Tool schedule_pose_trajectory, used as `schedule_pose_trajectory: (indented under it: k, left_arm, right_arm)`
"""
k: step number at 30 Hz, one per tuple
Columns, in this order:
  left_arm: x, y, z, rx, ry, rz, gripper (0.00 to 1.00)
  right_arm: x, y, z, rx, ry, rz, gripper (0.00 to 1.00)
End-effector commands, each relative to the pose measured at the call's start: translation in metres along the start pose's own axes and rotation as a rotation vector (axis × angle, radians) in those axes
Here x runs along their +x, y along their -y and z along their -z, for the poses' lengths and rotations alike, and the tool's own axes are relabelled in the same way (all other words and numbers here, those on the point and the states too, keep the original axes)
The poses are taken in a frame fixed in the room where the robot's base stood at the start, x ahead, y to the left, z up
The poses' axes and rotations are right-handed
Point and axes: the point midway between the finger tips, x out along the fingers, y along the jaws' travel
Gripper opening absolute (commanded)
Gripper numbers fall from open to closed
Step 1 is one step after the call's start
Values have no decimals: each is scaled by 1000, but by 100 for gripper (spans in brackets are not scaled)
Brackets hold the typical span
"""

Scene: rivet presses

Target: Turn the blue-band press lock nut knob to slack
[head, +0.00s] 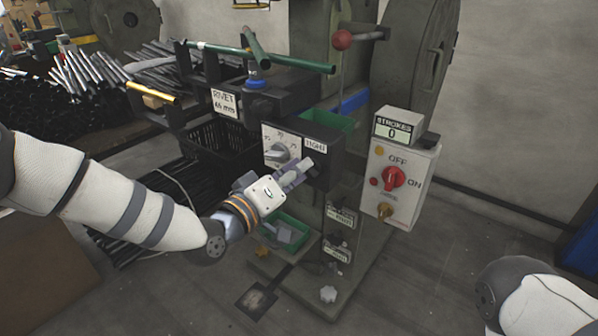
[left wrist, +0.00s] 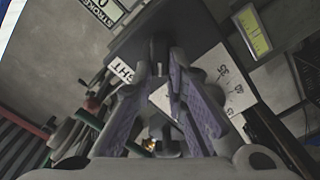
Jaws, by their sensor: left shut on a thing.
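The blue-band press (head: 338,150) stands in the middle of the head view, with a blue band (head: 257,83) on its upper part. Its dark front box carries a numbered dial (head: 280,152) and a label (head: 316,144) that seems to read TIGHT. My left gripper (head: 297,174) is at the box face, just below this label and right of the dial. In the left wrist view its fingers (left wrist: 162,68) close on a small dark piece, the lock nut knob (left wrist: 159,52). The fingers mostly hide the knob. My right gripper is out of view.
A control box (head: 400,180) with a red switch (head: 393,178) and a STROKES counter (head: 393,128) stands close on the right.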

Motion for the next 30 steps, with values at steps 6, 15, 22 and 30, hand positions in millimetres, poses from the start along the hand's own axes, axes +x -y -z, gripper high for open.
schedule_pose_trajectory:
  k: [6,15,22,30]
  left_arm:
    - [-1,6,-3,-206,3,3,0]
    - [-1,9,-5,-466,3,3,0]
    - [0,10,-5,-615,3,3,0]
    - [0,10,-6,-713,4,2,0]
  right_arm:
    - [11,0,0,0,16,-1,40]
    - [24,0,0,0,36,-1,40]
    - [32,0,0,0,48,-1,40]
    - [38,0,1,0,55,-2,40]
